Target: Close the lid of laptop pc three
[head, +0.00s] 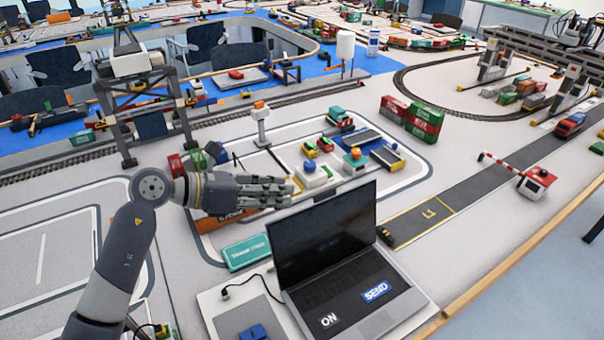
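The laptop (345,270) stands open at the front of the table, its dark screen raised and leaning back. Its keyboard deck carries an "ON" label and a blue "SEND" label. My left gripper (285,190) is behind and left of the raised lid in the picture, its fingers pointing right near the lid's upper left corner. I see a gap in the picture between the fingers and most of the lid, but cannot tell the depth or whether they touch. The fingers look stretched out, and their opening is not clear. My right gripper is not in view.
A grey pad with a blue block (253,332) lies left of the laptop. A teal container (246,252) lies behind it. A toy gantry crane (140,90) stands at the back left. A barrier booth (537,182) stands at the right. Model roads and containers fill the table.

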